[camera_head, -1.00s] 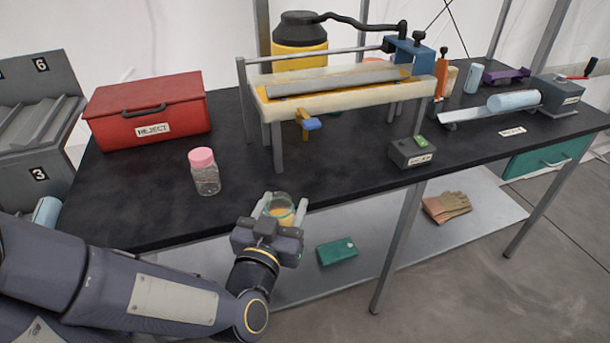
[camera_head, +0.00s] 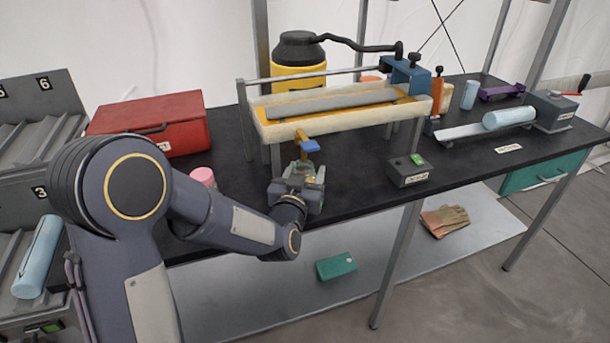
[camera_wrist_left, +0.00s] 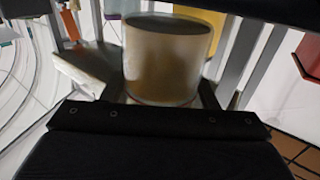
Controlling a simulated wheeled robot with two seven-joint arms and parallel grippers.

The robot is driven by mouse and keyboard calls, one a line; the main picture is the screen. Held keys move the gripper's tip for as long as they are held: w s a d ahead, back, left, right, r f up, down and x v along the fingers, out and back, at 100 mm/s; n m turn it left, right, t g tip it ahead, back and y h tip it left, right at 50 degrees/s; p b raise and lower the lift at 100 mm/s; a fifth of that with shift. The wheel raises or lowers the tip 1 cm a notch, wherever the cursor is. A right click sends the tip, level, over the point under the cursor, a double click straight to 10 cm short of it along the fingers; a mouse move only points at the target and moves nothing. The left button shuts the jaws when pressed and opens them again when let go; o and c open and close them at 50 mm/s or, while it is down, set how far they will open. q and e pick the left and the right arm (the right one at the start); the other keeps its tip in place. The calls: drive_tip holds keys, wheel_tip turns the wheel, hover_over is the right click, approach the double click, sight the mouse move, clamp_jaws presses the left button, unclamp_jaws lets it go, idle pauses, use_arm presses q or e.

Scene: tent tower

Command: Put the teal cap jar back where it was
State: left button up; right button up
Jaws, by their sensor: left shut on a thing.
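My left gripper (camera_head: 303,178) is shut on a jar, just in front of and a little below the yellow spout with the blue handle (camera_head: 309,146). In the head view the jar is mostly hidden by the gripper. The left wrist view shows the jar (camera_wrist_left: 167,62) large and blurred between the fingers, a tan-brown cylinder with a greyish top. I cannot make out a teal cap on it. Whether the jar touches the bench is unclear. My right gripper is not in view.
A pink-capped jar (camera_head: 203,176) stands just behind my left arm, mostly hidden. A red box (camera_head: 180,120) is at the back left. The trough on legs (camera_head: 345,122) stands behind the gripper; a grey box with a green button (camera_head: 408,170) is to the right. Bench between is clear.

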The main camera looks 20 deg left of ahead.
use_arm(q)
drive_tip(key=shift+s+f, duration=0.15)
drive_tip(key=shift+f, duration=0.3)
drive_tip(key=shift+f+b, duration=0.2)
drive_tip(key=shift+b, duration=0.1)
drive_tip(key=o, duration=1)
drive_tip(key=shift+o, duration=0.2)
drive_tip(key=shift+r+p, duration=0.15)
drive_tip(key=shift+p, duration=0.3)
drive_tip(key=s, duration=0.2)
drive_tip(key=s+b, duration=0.1)
drive_tip(key=s, duration=0.3)
drive_tip(key=shift+s+f, duration=0.25)
drive_tip(key=shift+s, duration=0.7)
